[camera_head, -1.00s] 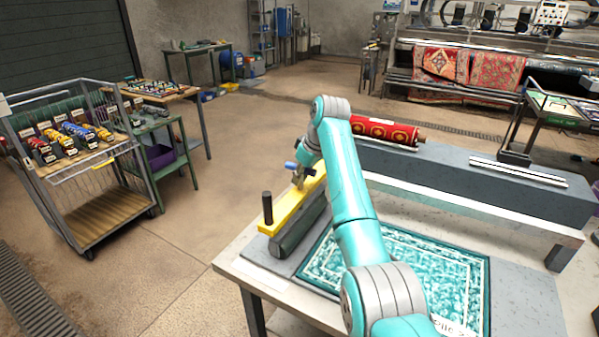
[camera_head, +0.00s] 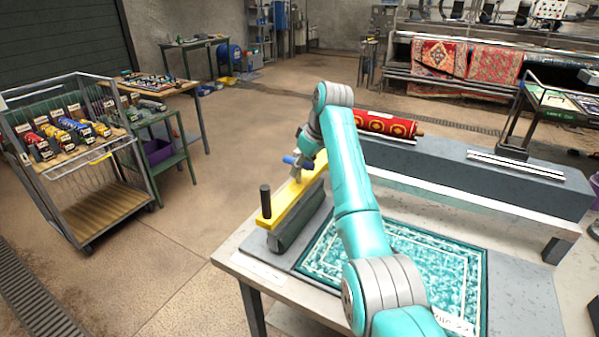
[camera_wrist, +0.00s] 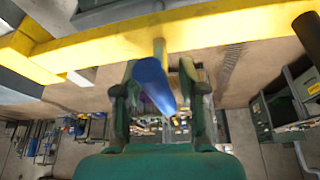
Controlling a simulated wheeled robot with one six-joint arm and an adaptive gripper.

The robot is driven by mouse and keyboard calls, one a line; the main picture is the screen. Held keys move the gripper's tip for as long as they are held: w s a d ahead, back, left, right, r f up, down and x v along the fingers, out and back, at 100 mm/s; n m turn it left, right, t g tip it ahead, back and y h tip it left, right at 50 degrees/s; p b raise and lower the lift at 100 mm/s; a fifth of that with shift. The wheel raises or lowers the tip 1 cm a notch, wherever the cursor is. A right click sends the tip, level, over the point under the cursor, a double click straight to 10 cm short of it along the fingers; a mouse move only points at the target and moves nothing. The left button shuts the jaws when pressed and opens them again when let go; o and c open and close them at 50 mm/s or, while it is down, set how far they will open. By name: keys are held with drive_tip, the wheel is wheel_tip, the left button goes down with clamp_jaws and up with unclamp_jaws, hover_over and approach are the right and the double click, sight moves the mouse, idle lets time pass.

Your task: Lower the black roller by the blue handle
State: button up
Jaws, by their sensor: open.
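A yellow bar (camera_head: 282,207) runs along the left part of the table, above the dark roller (camera_head: 302,226), which sits at the left edge of the teal rug. The blue handle (camera_head: 291,160) is on the bar's far part. It also shows in the wrist view (camera_wrist: 153,83), pointing toward the camera below the yellow bar (camera_wrist: 205,27). My gripper (camera_head: 301,166) is at the handle. In the wrist view my gripper (camera_wrist: 160,98) is open, with a finger on each side of the handle. The roller's underside is hidden.
A black upright post (camera_head: 265,201) stands at the bar's near end. The teal rug (camera_head: 410,262) lies on the table, partly behind my arm. A rolled red rug (camera_head: 385,124) lies on the grey ledge. A wire cart (camera_head: 75,150) stands at left, with clear floor between.

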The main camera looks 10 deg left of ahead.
drive_tip(key=v, duration=0.9)
drive_tip(key=shift+d+r, duration=0.1)
drive_tip(key=shift+r, duration=0.1)
